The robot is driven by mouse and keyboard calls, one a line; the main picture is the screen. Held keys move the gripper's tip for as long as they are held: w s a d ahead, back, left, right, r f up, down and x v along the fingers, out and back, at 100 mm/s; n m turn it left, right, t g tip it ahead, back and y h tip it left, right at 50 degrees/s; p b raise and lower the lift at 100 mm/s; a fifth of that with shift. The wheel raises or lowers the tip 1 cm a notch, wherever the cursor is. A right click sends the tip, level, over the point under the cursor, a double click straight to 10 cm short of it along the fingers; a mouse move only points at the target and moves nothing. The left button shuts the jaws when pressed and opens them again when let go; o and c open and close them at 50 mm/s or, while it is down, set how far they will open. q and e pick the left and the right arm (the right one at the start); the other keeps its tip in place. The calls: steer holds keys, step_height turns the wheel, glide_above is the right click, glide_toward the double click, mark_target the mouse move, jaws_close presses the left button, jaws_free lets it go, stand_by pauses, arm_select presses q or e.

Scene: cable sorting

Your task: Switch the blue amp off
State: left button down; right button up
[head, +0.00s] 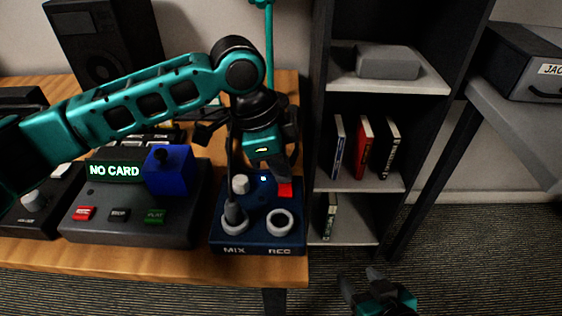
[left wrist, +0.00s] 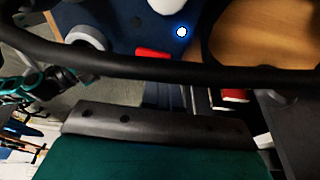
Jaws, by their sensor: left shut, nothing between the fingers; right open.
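The blue amp (head: 258,247), marked MIX and REC, sits at the table's right front corner. Its red switch (head: 285,189) is at its right back, beside a glowing blue light (head: 263,179). The left wrist view also shows the red switch (left wrist: 153,53) and the lit light (left wrist: 182,32). My left gripper (head: 272,172) is shut and empty, pointing down just above the amp's back, close to the switch; contact cannot be told. My right gripper (head: 362,278) is open, low beyond the table.
A black cable (left wrist: 130,66) crosses close before the left wrist camera. A grey recorder (head: 130,228) reading NO CARD, with a blue block (head: 168,172) on it, stands left of the amp. A dark shelf (head: 318,130) with books stands right of the table.

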arm_select(q)
steer(key=shift+w+r+g+p, duration=0.15)
steer(key=shift+g+p, duration=0.25)
steer(key=shift+p, duration=0.85)
steer(key=shift+f+b, duration=0.3)
steer(key=shift+f, duration=0.05)
steer(key=shift+s+r+p, duration=0.2)
steer(key=shift+s+p, duration=0.45)
steer(key=shift+p, duration=0.25)
steer(key=shift+s, duration=0.2)
steer(key=shift+f, duration=0.1)
